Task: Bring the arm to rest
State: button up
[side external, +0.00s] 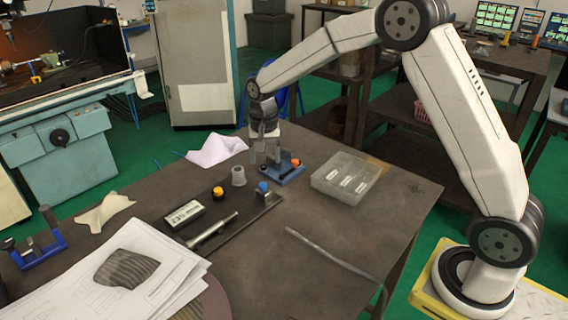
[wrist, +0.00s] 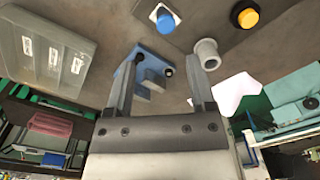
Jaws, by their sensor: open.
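My gripper (side external: 266,160) points down over the dark bench, and its two fingers stand apart with nothing gripped between them in the wrist view (wrist: 161,65). A blue fixture (side external: 288,174) with an orange-tipped part (side external: 296,162) is close beside the fingers; in the wrist view the blue fixture (wrist: 152,72) shows between and beyond them. I cannot tell whether they touch. A grey hollow cylinder (side external: 238,176) stands to the left of the gripper; in the wrist view the cylinder (wrist: 207,54) is near the right fingertip.
A clear tray (side external: 345,180) stands to the right. A metal strip (side external: 330,258) and papers (side external: 130,265) lie nearer. A white cloth (side external: 215,150) is behind.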

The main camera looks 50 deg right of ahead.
jog(key=s+a+f+n+t, duration=0.1)
jog(key=s+n, duration=0.7)
jog(key=s, duration=1.4)
jog(key=shift+a+f+n+t, duration=0.35)
jog(key=shift+a+t, duration=0.1)
jog(key=shift+t, duration=0.25)
